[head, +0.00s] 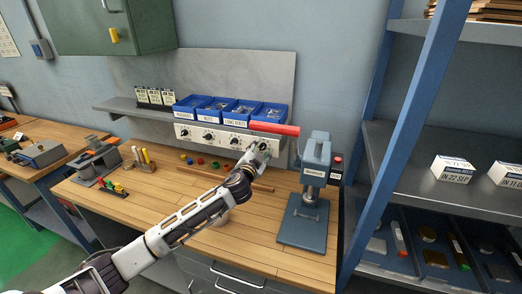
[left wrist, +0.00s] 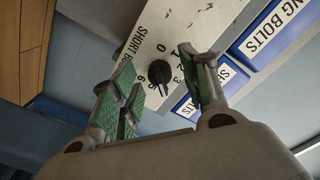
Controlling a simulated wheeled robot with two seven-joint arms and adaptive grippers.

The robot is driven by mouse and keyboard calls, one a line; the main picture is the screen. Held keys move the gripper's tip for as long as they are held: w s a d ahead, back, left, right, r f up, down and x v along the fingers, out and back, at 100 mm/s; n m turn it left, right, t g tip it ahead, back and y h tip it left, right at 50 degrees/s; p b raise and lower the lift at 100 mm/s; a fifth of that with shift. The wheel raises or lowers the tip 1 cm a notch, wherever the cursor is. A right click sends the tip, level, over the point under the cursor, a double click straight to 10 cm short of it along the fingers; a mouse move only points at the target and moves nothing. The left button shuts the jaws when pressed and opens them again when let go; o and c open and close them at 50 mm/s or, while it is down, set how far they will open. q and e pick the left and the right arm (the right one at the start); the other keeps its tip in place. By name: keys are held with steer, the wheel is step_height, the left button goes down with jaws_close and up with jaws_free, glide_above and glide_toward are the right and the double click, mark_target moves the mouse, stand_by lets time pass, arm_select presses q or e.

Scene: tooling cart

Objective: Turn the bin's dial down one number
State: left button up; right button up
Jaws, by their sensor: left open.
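A white panel (head: 221,139) with a row of black dials runs along the front of the shelf, under the blue bins. In the left wrist view, a black dial (left wrist: 159,71) sits on this panel (left wrist: 195,25) beside lettering that starts "SHORT BO". Printed numbers ring it; its lower end lies near the 6, but I cannot tell the exact setting. My left gripper (head: 265,149) is at the right end of the panel and hides part of it. In the left wrist view its green-padded fingers (left wrist: 161,88) are open, one on each side of the dial. I cannot tell whether they touch it.
Blue bins (head: 241,114) stand on the shelf above the panel. A red bar (head: 275,128) sticks out just above my gripper. A blue-grey press (head: 314,170) stands close to the right.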

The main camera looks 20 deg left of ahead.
arm_select(q)
jaws_close()
stand_by(0.3)
steer(key=shift+f+n, duration=0.1)
steer(key=shift+n, duration=0.2)
steer(key=n+b, duration=0.3)
steer(key=n, duration=0.2)
steer(key=shift+n, duration=1.1)
